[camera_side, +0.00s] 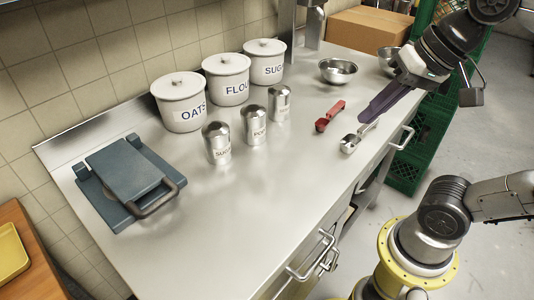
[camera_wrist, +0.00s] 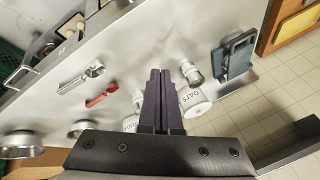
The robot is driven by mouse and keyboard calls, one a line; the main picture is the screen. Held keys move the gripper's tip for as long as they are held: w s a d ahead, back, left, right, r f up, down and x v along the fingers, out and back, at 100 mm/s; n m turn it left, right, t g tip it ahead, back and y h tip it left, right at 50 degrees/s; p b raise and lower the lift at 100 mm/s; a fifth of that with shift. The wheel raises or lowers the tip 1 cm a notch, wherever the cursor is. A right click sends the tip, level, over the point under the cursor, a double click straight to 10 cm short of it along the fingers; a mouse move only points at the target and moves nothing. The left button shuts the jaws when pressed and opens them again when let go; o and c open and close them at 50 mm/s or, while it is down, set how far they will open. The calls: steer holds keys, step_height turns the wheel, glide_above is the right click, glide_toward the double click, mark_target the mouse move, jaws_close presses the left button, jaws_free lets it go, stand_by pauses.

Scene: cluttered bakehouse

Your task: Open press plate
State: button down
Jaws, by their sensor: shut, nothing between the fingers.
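The press (camera_side: 130,180) is a blue-grey flat device at the left end of the steel counter. Its top plate (camera_side: 128,171) lies down over the base, and a dark loop handle (camera_side: 157,200) sticks out toward the counter's front. In the wrist view the press (camera_wrist: 234,54) is at the upper right. My gripper (camera_side: 366,118) has long dark purple fingers, pressed together and empty. It is above the counter's right end, far from the press. In the wrist view the fingers (camera_wrist: 159,75) point up the middle of the picture.
Three white canisters, OATS (camera_side: 182,108), FLOUR (camera_side: 228,85) and SUGAR (camera_side: 268,65), line the wall. Three metal shakers (camera_side: 254,126) stand before them. A red scoop (camera_side: 329,116), a metal scoop (camera_side: 355,139) and bowls (camera_side: 338,71) lie rightward. The counter's front middle is clear.

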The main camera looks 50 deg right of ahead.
step_height(320, 180, down, 7)
steer(key=s+d+n+h, duration=0.1)
steer(key=s+d+n, duration=0.1)
steer(key=n, duration=0.2)
steer(key=w+a+r+m+g+y, duration=0.1)
steer(key=w+a+r+m+y, duration=0.1)
steer(key=w+a+r+m, duration=0.3)
steer(key=w+a+r+m+y, duration=0.1)
steer(key=w+a+m, duration=0.1)
steer(key=w, duration=0.4)
steer(key=w+a+r+m+g+y, duration=0.1)
steer(key=w+a+r+m+y, duration=0.1)
steer(key=w+a+r+m, duration=0.3)
steer(key=w+a+f+m+g+y, duration=0.3)
steer(key=w+f, duration=0.4)
steer(key=w, duration=0.6)
steer(key=shift+g, duration=0.3)
steer(key=w+a+f, duration=0.1)
steer(key=a+f, duration=0.2)
steer(key=f, duration=0.2)
steer(key=w+a+f, duration=0.1)
steer(key=a+f, duration=0.2)
steer(key=f, duration=0.3)
steer(key=w+a+f, duration=0.1)
steer(key=a+f, duration=0.2)
steer(key=f, duration=0.3)
steer(key=shift+w+f, duration=0.15)
steer(key=shift+w, duration=0.05)
